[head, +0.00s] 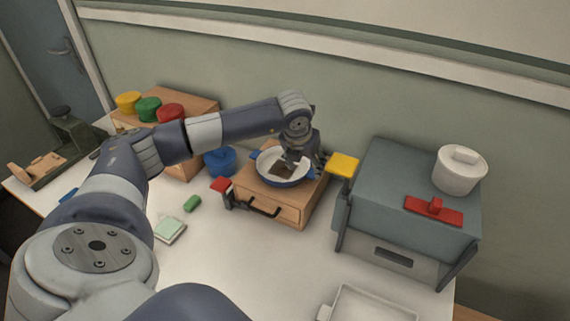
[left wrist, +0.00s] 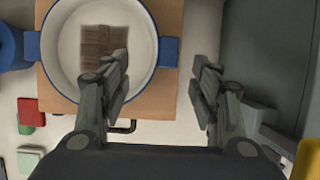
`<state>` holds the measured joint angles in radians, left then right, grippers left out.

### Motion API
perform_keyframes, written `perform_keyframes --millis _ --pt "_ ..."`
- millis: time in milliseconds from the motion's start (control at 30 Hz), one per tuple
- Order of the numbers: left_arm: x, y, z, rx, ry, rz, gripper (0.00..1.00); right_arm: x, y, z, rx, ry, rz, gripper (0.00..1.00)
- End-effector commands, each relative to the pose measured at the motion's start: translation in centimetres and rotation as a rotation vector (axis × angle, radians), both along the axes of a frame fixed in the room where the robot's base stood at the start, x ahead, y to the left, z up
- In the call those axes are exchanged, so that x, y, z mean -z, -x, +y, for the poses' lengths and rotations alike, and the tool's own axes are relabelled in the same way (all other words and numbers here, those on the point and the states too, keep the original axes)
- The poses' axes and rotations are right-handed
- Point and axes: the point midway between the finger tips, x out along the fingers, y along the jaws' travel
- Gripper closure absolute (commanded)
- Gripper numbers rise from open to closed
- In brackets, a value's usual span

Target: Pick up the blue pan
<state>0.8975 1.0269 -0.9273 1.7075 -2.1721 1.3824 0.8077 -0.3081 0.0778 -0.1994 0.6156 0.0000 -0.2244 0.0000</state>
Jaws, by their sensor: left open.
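The blue pan (head: 285,183) has a blue outside, a pale inside and two blue side handles. It sits upright on a wooden box (head: 300,207) and also fills the upper left of the left wrist view (left wrist: 68,88). A brown square piece (head: 283,170) lies in it, seen also in the left wrist view (left wrist: 96,48). My left gripper (head: 293,158) is above the pan, open and empty. In the left wrist view its fingers (left wrist: 162,82) are spread, with the pan's right handle (left wrist: 169,52) showing between them. I cannot tell whether they touch the pan. My right gripper is in neither view.
A grey cabinet (head: 400,238) bearing a white pot (head: 460,173) and a red piece stands right of the box. A blue pot (head: 220,162) stands left of it. A yellow-topped thing (head: 343,164) is close on the right.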

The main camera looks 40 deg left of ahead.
Motion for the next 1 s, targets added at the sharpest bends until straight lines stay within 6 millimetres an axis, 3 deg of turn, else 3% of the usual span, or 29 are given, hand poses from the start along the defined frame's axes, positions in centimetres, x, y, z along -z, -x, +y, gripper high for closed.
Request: perform_keyframes --millis 267,433,600,867,1000 --pt "1.8 -1.0 0.0 -0.001 0.001 0.002 0.43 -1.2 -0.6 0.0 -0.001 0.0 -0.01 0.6" --pt "3.7 -2.2 0.0 0.0 0.0 0.002 0.43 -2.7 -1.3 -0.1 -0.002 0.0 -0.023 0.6" --pt "5.4 -2.8 0.2 -0.001 0.0 0.0 0.43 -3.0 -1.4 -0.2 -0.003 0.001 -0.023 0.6" --pt "5.8 -3.0 0.2 0.001 -0.001 -0.001 0.43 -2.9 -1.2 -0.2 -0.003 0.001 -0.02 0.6" --pt "5.7 -2.9 0.2 0.0 0.0 -0.001 0.7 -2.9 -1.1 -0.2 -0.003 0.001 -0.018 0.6"
